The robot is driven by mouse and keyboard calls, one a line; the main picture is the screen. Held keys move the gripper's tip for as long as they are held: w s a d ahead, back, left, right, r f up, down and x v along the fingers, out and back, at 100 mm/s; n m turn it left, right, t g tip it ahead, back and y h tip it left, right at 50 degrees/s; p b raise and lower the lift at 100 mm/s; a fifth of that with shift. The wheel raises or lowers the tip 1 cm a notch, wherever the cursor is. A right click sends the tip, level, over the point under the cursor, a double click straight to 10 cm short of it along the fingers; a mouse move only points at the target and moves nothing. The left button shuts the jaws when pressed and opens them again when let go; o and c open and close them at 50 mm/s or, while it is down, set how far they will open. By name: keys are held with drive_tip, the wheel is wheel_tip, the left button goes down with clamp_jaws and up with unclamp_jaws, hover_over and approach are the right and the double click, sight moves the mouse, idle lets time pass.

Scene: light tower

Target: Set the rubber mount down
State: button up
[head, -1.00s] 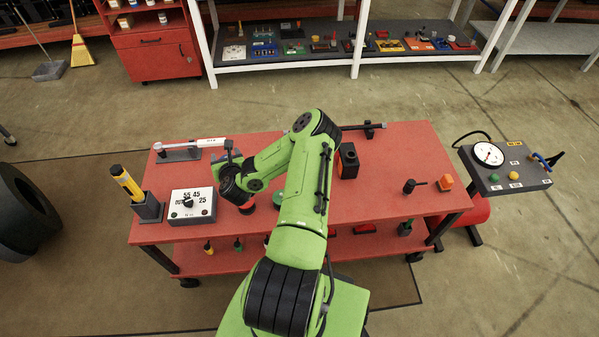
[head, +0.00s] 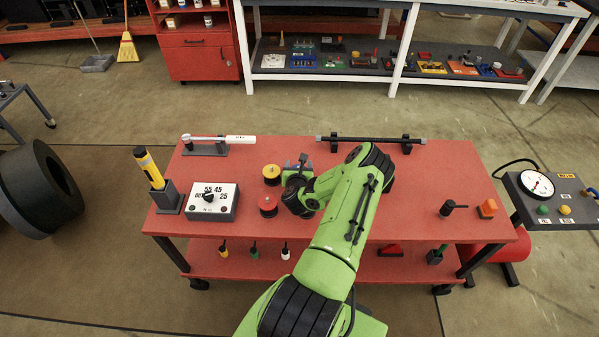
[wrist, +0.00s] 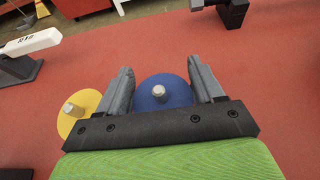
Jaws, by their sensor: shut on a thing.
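My gripper (wrist: 163,85) is shut on a blue rubber mount, a round disc (wrist: 176,99) with a metal stud on top, which sits between its two grey fingers. Whether the disc touches the red table (wrist: 265,85) I cannot tell. In the head view my gripper (head: 299,164) is over the table's middle left, and the blue mount is not clearly visible there. A yellow mount (head: 271,170) stands left of my gripper; it also shows in the wrist view (wrist: 87,107). A red mount (head: 268,203) stands nearer the front.
A dial box (head: 222,203) and a yellow torch-like tool (head: 149,167) stand at the left. A black bar (head: 370,139) rests on supports at the back. The table right of my arm is mostly clear.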

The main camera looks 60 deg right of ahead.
drive_tip(key=shift+r, duration=0.1)
drive_tip(key=o, duration=1.2)
